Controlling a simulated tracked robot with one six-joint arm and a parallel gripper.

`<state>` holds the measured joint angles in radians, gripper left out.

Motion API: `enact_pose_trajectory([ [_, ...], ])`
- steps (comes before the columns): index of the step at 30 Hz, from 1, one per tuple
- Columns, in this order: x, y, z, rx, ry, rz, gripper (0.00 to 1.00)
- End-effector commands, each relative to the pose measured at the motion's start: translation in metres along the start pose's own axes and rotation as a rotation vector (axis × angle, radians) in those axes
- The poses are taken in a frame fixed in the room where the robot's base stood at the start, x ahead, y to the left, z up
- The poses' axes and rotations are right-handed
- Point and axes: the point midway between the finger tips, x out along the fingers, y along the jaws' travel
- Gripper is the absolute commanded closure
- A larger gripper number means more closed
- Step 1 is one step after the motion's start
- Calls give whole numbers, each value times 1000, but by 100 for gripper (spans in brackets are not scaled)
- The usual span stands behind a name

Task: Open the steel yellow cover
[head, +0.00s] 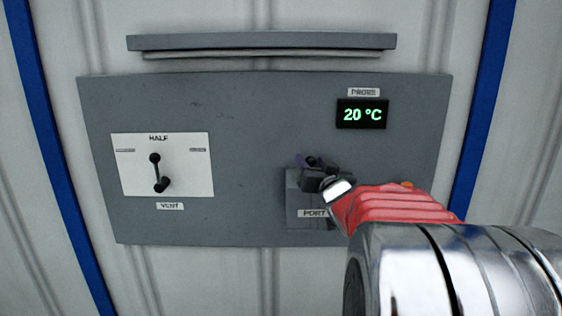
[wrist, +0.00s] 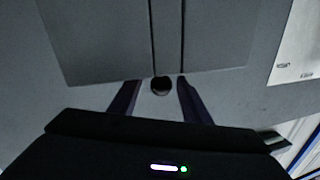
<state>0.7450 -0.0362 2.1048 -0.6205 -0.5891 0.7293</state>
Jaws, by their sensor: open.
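No yellow cover shows in either view. A grey box-like cover (head: 297,205) labelled PORT sits low on the right half of the grey wall panel, partly hidden by my arm. My gripper (head: 312,170) is at the top of the PORT cover.
The grey panel (head: 240,110) carries a white VENT plate (head: 128,178) with a black lever (head: 157,172) on the left. A PROBE display (head: 362,114) reads 20 °C at upper right. A grey ledge (head: 260,42) juts out above. Blue posts stand at both sides.

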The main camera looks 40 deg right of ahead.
Motion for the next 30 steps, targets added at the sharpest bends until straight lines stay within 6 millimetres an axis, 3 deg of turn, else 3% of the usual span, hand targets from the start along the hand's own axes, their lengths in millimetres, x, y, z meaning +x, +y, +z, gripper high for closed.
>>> enact_pose_trajectory([
  [10, 3, -3, 1, 0, -2, -7, 56],
  [27, 3, -5, 1, 0, -2, -9, 96],
  [30, 3, -5, 1, 0, -2, -9, 100],
])
